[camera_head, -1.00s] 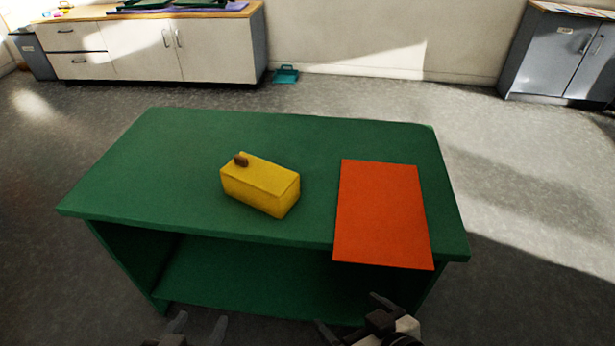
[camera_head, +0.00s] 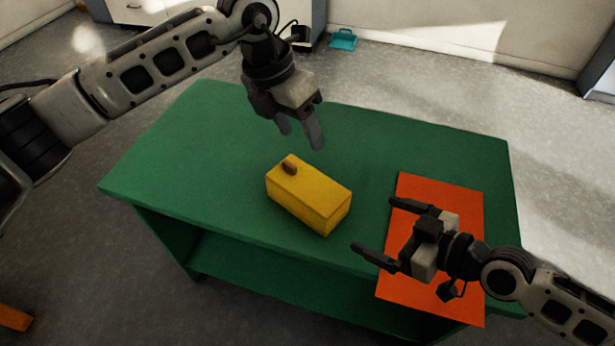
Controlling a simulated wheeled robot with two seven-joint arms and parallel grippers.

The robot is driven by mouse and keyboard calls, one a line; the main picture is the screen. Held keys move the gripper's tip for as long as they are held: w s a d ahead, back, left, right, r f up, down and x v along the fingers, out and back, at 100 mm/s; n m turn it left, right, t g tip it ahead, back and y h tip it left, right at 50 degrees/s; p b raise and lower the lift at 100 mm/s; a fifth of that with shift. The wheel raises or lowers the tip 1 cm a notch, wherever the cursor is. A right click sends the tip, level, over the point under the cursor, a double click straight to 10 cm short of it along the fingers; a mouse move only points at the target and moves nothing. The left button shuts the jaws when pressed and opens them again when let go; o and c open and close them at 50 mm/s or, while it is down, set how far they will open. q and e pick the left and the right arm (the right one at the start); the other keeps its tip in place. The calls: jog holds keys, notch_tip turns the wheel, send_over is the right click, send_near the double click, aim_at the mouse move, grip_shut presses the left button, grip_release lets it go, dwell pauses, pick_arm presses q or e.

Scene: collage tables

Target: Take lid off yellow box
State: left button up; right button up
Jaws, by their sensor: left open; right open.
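The yellow box (camera_head: 322,209) stands on the green table, closed by its yellow lid (camera_head: 317,189). A small brown knob (camera_head: 289,167) sits at the lid's far left end. My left gripper (camera_head: 300,136) is open and empty, pointing down above the table just behind the box, near the knob and apart from it. My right gripper (camera_head: 377,228) is open and empty to the right of the box, over the orange mat, with its fingers pointing left.
The green table (camera_head: 205,160) has free room to the left of the box. An orange mat (camera_head: 450,194) lies on its right side and hangs over the front edge. A teal dustpan-like object (camera_head: 343,40) lies on the floor behind, near cabinets.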

pick_arm(q)
jog(key=w+a+r+y, duration=0.1)
jog(key=a, duration=0.1)
jog(key=w+a+r+t+y, duration=0.1)
jog(key=w, duration=0.1)
jog(key=shift+a+r+n, duration=0.15)
jog(key=shift+a+n, duration=0.15)
jog(key=shift+a, duration=0.1)
pick_arm(e)
jog(key=x, duration=1.6)
jog(key=shift+w+d+r, duration=0.15)
jog(key=shift+w+d, duration=0.1)
jog(key=shift+w, duration=0.05)
jog(key=c, duration=1.4)
pick_arm(q)
send_near(289, 164)
jog(key=f, duration=0.6)
jog(key=w+d+f, duration=0.1)
jog(key=f, duration=0.1)
jog(key=shift+f, duration=0.4)
jog(key=shift+a, duration=0.1)
jog(key=c, duration=1.2)
